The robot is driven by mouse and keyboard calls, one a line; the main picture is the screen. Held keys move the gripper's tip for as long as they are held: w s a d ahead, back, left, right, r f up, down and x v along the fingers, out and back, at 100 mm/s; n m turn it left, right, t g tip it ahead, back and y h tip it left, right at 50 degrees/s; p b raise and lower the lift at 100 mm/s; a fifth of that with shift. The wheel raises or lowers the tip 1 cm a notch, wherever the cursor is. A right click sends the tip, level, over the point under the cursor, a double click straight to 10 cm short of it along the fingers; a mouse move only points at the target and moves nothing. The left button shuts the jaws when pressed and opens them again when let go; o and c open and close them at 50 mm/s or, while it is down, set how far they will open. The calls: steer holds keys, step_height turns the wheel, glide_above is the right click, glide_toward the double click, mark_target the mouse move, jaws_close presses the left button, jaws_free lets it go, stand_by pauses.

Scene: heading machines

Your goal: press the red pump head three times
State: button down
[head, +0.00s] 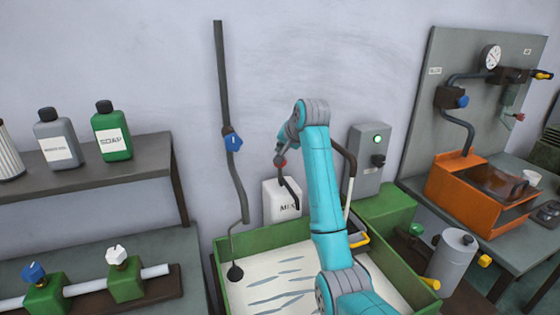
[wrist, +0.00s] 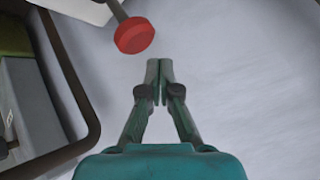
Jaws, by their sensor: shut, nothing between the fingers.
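The red pump head (head: 281,162) sits on a dark stem above the white container marked MIX (head: 284,203) by the wall. In the wrist view the red pump head (wrist: 134,35) is up and left of my fingertips, with a visible gap in the picture. A pale corner of the container (wrist: 82,10) shows at the top edge there. My gripper (wrist: 159,70) is shut and empty, its two fingertips together. In the head view my gripper (head: 279,150) is small and dark, just above the red head; whether they touch is unclear there.
A green-rimmed basin (head: 235,238) lies below. A grey control box (head: 370,155) with a lit green lamp and a dark bent pipe (head: 350,165) stand right of the container. A vertical pipe with a blue valve (head: 232,141) is to the left. The wall between is bare.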

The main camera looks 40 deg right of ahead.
steer(key=shift+r, duration=2.1)
